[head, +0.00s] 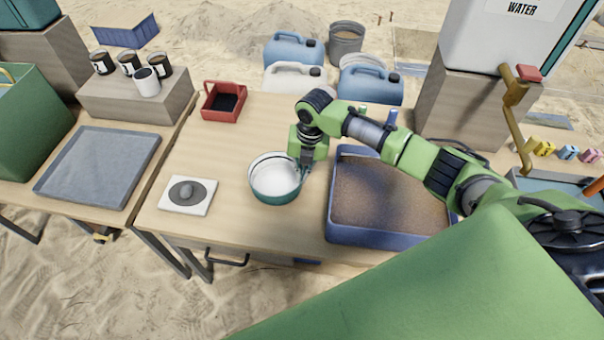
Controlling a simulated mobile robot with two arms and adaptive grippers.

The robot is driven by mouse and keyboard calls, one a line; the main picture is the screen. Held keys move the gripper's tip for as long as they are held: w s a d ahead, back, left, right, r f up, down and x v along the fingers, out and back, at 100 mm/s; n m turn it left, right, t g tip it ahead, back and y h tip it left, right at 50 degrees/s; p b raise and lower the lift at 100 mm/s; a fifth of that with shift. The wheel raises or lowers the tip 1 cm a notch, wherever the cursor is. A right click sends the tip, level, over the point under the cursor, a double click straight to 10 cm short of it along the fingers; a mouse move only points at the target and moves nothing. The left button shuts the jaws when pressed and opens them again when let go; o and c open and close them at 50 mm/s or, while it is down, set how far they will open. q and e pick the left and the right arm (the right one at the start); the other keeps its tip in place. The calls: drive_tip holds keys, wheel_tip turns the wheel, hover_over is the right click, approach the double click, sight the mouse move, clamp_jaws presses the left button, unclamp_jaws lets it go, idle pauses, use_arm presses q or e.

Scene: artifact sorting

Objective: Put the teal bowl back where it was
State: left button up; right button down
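The teal bowl (274,197), white inside, sits upright on the wooden table, left of the blue sand tray. My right gripper (305,171) points down at the bowl's right rim. Its fingers are small and partly hidden by the wrist and the rim, so I cannot tell whether they are open or shut on the rim. My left gripper is not in view.
A blue tray of brown sand (333,228) stands close to the bowl's right. A white plate with a grey stone (170,204) lies to the left. A red caddy (223,112) stands at the back left. Bare table lies between caddy and bowl.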

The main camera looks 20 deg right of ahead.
drive_tip(key=shift+f, duration=0.15)
drive_tip(key=c, duration=2.3)
unclamp_jaws()
drive_tip(key=r, duration=0.8)
drive_tip(key=d+r, duration=0.1)
drive_tip(key=r, duration=0.3)
drive_tip(key=shift+s+d+r, duration=0.1)
drive_tip(key=shift+s+r, duration=0.05)
drive_tip(key=shift+s, duration=0.15)
